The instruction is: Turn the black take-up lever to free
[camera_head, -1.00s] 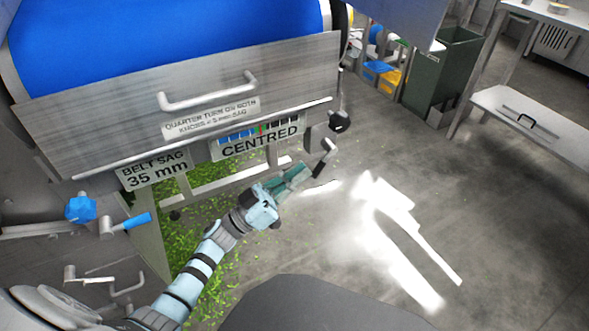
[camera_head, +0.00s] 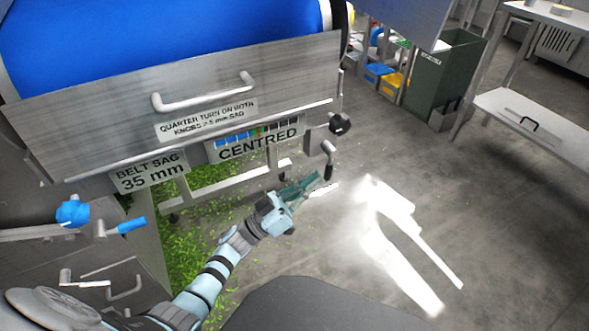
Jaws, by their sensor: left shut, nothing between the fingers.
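The black take-up lever (camera_head: 328,171) hangs from a pale crank at the right end of the conveyor frame, its black grip pointing nearly straight down. My left gripper (camera_head: 314,184) is shut and empty. Its fingertips are just left of and below the grip; I cannot tell whether they touch it. The sign reading CENTRED (camera_head: 258,145) is left of the lever. My right gripper does not show.
A black round knob (camera_head: 340,124) sits just above the lever. A blue knob (camera_head: 73,211) and blue handle (camera_head: 131,225) are at the left. Green scraps (camera_head: 195,245) litter the floor under the conveyor. Open floor lies to the right.

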